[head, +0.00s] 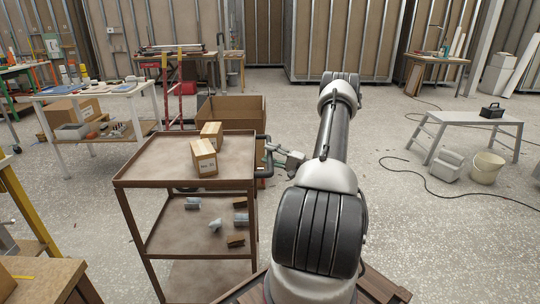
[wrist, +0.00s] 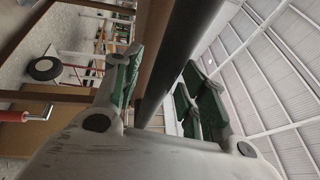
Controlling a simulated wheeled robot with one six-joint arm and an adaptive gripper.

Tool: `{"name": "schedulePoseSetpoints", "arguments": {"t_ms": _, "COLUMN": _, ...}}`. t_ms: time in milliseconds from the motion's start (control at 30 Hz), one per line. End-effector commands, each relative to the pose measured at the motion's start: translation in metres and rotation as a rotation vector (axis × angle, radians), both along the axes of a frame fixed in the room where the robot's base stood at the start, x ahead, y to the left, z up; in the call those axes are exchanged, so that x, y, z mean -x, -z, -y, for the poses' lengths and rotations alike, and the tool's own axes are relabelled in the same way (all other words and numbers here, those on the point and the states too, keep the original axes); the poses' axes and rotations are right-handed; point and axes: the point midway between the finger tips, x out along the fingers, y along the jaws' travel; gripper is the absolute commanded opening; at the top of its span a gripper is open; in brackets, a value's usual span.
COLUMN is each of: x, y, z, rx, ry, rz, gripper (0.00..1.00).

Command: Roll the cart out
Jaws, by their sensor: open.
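The cart (head: 150,163) is a brown trolley with three shelves, standing left of my arm in the head view. Its dark handle (head: 264,173) sticks out from the right side. My gripper (head: 272,156) is at that handle. In the wrist view, the open green fingers of my gripper (wrist: 160,85) stand on either side of the dark handle bar (wrist: 178,58), which runs between them. A gap shows on the right side. Two small cardboard boxes (head: 204,158) stand on the top shelf. Several small grey and brown parts (head: 215,225) lie on the middle shelf.
A large open cardboard box (head: 235,110) is behind the cart. A white table (head: 95,92) with goods is at the left, a wooden bench (head: 40,280) at the near left. At the right are a trestle (head: 470,119), a bucket (head: 487,168) and floor cables. Floor between is clear.

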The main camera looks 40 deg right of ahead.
Motion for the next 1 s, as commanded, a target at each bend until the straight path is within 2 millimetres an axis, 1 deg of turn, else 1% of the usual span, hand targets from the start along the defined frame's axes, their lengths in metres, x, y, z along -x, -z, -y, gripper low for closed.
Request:
{"name": "schedulePoseSetpoints", "arguments": {"t_ms": 67, "x": 0.007, "y": 0.001, "z": 0.005, "rx": -0.001, "ry": 0.003, "rz": 0.000, "gripper": 0.42}}
{"name": "schedulePoseSetpoints", "arguments": {"t_ms": 167, "x": 0.022, "y": 0.005, "z": 0.014, "rx": 0.000, "ry": 0.004, "rz": -0.001, "gripper": 0.42}}
{"name": "schedulePoseSetpoints", "arguments": {"t_ms": 400, "x": 0.069, "y": 0.015, "z": 0.040, "rx": -0.001, "ry": 0.005, "rz": -0.001, "gripper": 0.42}}
{"name": "schedulePoseSetpoints", "arguments": {"t_ms": 533, "x": 0.088, "y": 0.019, "z": 0.050, "rx": 0.000, "ry": 0.003, "rz": 0.000, "gripper": 0.42}}
{"name": "schedulePoseSetpoints", "arguments": {"t_ms": 700, "x": 0.100, "y": 0.021, "z": 0.057, "rx": 0.000, "ry": 0.002, "rz": 0.000, "gripper": 0.42}}
{"name": "schedulePoseSetpoints", "arguments": {"t_ms": 1000, "x": 0.101, "y": 0.022, "z": 0.057, "rx": 0.000, "ry": 0.001, "rz": -0.002, "gripper": 0.42}}
